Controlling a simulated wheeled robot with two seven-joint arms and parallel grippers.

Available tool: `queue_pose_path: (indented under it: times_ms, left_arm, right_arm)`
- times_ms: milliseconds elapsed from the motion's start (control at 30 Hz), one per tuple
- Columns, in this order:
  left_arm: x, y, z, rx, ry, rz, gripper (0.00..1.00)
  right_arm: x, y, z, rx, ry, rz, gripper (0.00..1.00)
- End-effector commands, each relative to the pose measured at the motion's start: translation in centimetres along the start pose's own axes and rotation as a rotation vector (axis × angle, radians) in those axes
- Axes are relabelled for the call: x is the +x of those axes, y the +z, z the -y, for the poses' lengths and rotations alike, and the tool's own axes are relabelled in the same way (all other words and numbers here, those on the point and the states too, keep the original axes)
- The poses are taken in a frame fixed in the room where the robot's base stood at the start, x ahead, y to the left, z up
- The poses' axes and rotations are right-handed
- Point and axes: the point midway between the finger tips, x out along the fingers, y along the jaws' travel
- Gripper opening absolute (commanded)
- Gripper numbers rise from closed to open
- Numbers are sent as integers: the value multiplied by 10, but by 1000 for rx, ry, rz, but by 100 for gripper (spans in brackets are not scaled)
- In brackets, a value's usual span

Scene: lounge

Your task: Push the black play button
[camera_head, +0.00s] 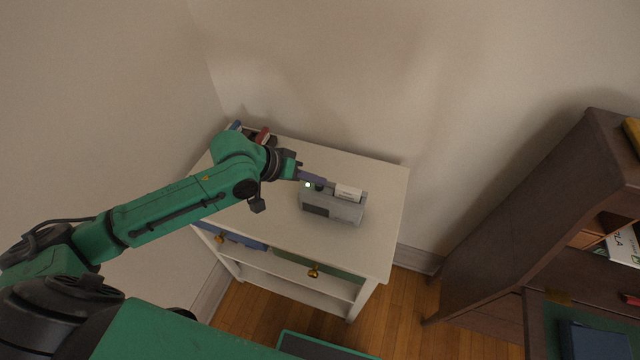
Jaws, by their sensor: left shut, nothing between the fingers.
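A small grey player (333,208) stands on top of a white side table (378,185). Its top has a small lit greenish spot at the left, a black button (319,188) beside it, and a white block or label at the right. My left gripper (318,180) reaches in from the left with its fingers shut and empty. Its fingertips are at the back left of the player's top, right by the black button and partly covering that area. I cannot tell whether they touch it. My right gripper is out of view.
Books (262,136) stand at the table's back left corner, behind my arm. The table has brass knobs (314,271) and a lower shelf. A dark wooden cabinet (540,215) stands at the right. The tabletop right of the player is clear.

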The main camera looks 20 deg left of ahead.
Motion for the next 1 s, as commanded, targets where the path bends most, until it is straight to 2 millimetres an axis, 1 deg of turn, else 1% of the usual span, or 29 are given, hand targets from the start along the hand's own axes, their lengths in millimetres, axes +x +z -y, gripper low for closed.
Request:
queue_pose_path:
  times_ms: [333,600,833,1000]
  left_arm:
    - [0,0,0,0,0,0,0]
    - [6,5,4,-1,0,0,0]
    - [6,5,4,0,0,1,0]
    - [1,1,1,-1,0,1,0]
  right_arm:
    - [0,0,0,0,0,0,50]
    - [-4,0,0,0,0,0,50]
    - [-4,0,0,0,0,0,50]
    - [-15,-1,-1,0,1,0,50]
